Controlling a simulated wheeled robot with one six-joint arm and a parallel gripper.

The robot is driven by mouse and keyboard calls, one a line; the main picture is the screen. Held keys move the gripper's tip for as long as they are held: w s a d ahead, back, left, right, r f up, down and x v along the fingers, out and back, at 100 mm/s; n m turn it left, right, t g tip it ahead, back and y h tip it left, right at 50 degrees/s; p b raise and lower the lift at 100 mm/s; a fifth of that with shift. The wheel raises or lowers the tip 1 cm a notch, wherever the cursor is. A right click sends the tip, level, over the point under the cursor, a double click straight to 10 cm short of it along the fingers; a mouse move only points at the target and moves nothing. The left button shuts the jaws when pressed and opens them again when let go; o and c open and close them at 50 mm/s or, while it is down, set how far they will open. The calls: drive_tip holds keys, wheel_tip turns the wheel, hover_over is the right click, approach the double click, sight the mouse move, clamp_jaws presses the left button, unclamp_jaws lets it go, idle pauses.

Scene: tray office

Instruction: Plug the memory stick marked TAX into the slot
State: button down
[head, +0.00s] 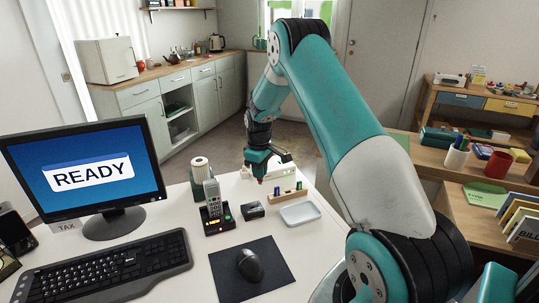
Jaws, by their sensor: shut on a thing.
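My gripper (262,174) is above the far part of the white desk, pointing down. It is shut on a small reddish thing that looks like a memory stick; it is mostly hidden by the fingers and no marking on it can be read. Below and right of it, a wooden holder (285,197) has small coloured sticks standing in it. A small dark box (252,210) lies on the desk left of the holder; I cannot make out a slot in it. A card reading TAX (67,227) is beside the monitor's foot.
The monitor (85,170) shows READY. A phone in its cradle (214,205), a paper roll (201,172) and a pale tray (300,213) stand near the holder. A keyboard (103,268) and a mouse (249,265) on a dark mat are in front.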

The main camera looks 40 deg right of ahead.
drive_tip(key=shift+s+a+f+n+b, duration=0.1)
drive_tip(key=shift+a+f+n+b, duration=0.2)
drive_tip(key=shift+a+f+n, duration=0.75)
drive_tip(key=shift+s+a+f+n+b, duration=0.1)
drive_tip(key=shift+a+f+n+b, duration=0.25)
drive_tip(key=shift+f+n, duration=1.4)
drive_tip(key=shift+a+f+n+b, duration=0.25)
drive_tip(key=shift+a+f+n, duration=0.45)
drive_tip(key=shift+n, duration=1.3)
drive_tip(key=shift+f, duration=0.85)
idle(1.1)
drive_tip(key=c, duration=1.1)
unclamp_jaws()
drive_tip(key=shift+c, duration=0.2)
wheel_tip(320, 180, up, 17)
drive_tip(key=b, duration=0.1)
drive_tip(key=shift+r, duration=0.2)
